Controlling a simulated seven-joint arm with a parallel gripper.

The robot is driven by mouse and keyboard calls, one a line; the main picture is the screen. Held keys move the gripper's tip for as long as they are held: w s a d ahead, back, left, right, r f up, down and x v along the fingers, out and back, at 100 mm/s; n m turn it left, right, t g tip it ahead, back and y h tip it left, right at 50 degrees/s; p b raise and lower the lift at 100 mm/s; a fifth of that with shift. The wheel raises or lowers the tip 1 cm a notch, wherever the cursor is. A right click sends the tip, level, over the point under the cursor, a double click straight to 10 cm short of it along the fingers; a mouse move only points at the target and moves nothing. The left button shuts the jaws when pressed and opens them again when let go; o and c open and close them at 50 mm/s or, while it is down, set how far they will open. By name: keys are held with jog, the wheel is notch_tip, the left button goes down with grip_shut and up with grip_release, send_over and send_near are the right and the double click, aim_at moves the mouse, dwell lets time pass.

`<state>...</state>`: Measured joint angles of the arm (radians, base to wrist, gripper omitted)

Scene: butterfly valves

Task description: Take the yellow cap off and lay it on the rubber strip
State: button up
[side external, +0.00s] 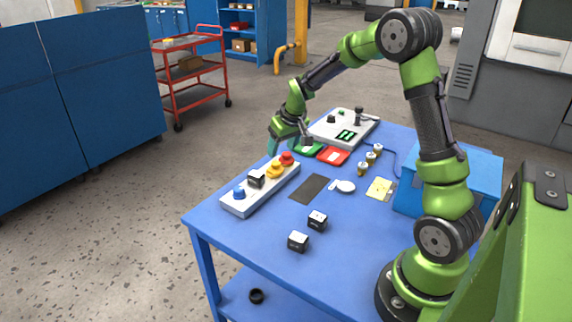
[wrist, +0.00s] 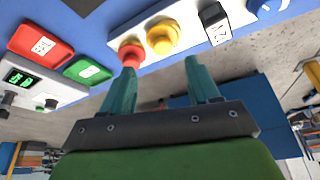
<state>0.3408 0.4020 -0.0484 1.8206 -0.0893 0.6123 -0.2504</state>
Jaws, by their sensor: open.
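The yellow cap (side external: 275,171) sits on a long white base (side external: 238,208) on the blue table, between a red cap (side external: 287,159) and a black block (side external: 256,178). The wrist view also shows the yellow cap (wrist: 162,38), red cap (wrist: 130,54) and black block (wrist: 215,24). The dark rubber strip (side external: 310,188) lies flat and bare to the right of the base. My gripper (wrist: 161,67) is open and empty. In the side view, my gripper (side external: 273,148) hangs above the far end of the base, apart from the yellow cap.
A blue cap (side external: 239,193) is at the base's near end. Green and red trays (side external: 333,155) and a grey device box (side external: 350,125) lie beyond. Two black blocks (side external: 298,241) stand nearer. A white spoon-like item (side external: 345,187) lies right of the strip.

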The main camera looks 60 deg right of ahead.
aim_at(275, 162)
jog(key=x, duration=0.6)
jog(key=shift+w+a+f, duration=0.2)
jog(key=shift+f, duration=0.05)
jog(key=c, duration=1.1)
